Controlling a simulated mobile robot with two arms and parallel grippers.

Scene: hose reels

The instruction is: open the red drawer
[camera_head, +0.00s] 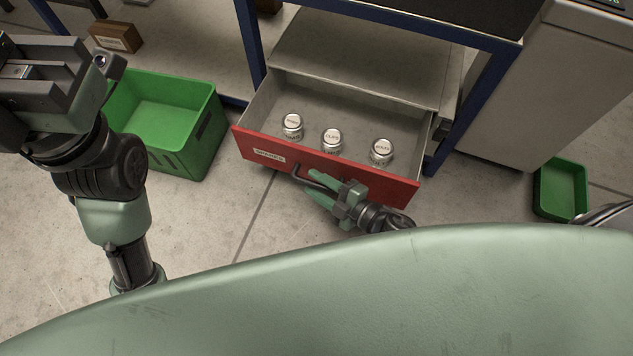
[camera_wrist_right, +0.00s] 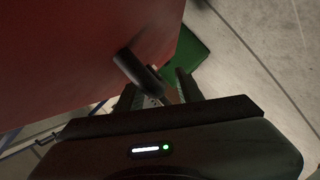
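The red drawer (camera_head: 345,176) stands pulled out from under the workbench, its grey inside showing. Three silver-lidded jars stand in it: a left one (camera_head: 292,126), a middle one (camera_head: 332,140) and a right one (camera_head: 381,151). The dark handle (camera_head: 299,172) is on the red front, and it also shows in the right wrist view (camera_wrist_right: 138,72). My right gripper (camera_head: 318,187) is at the handle, its fingers apart on either side of it; I see no clear grip. My left gripper (camera_head: 22,75) is raised at the upper left, away from the drawer; its fingertips are unclear.
A green crate (camera_head: 170,115) stands on the floor left of the drawer. A smaller green bin (camera_head: 562,190) is at the right, beside a grey cabinet (camera_head: 550,85). Blue bench legs (camera_head: 249,40) flank the drawer. The floor in front is clear.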

